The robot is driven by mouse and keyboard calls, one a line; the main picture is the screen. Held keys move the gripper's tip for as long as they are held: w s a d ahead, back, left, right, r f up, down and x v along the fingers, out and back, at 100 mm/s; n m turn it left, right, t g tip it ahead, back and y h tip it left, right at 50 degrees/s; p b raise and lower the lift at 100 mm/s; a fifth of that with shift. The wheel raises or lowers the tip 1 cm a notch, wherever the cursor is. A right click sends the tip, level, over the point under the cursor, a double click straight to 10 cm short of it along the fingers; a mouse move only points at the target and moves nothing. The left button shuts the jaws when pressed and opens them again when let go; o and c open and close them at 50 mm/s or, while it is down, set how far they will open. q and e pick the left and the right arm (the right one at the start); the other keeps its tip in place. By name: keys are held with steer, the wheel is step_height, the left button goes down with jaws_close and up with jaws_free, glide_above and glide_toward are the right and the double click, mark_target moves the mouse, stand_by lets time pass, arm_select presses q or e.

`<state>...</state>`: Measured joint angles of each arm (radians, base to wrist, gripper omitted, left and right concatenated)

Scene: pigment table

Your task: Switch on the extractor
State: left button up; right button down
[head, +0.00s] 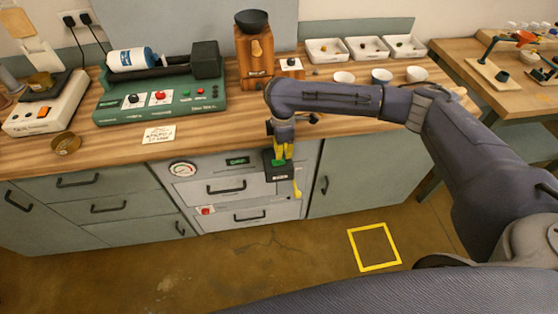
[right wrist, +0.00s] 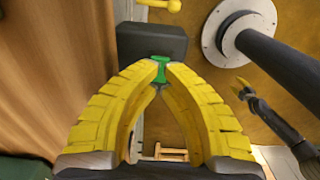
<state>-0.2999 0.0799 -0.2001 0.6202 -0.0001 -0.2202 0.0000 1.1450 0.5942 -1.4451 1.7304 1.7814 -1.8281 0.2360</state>
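A dark box (head: 280,177) with a small pale label sits at the front of the grey cabinet unit, below the bench edge. A green part (head: 279,162) shows on it, and a yellow knobbed lever (head: 296,189) hangs at its right side. My right gripper (head: 283,151) reaches down to the box. In the right wrist view its yellow fingers (right wrist: 161,72) converge to nearly touching tips at the green part (right wrist: 160,66), in front of the box (right wrist: 150,41); firm contact is unclear. My left gripper (right wrist: 242,86) seems to show small in the wrist view, its opening unreadable.
The grey unit has a dial (head: 182,169), a green display (head: 237,161) and a red switch (head: 206,210). On the bench stand a green machine (head: 160,98), a grinder (head: 254,50), white trays (head: 326,50) and cups. A yellow square (head: 374,246) marks the floor.

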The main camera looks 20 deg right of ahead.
mark_target(282, 160)
steer(key=shift+f, duration=1.9)
stand_by(1.2)
steer(key=shift+r, duration=3.5)
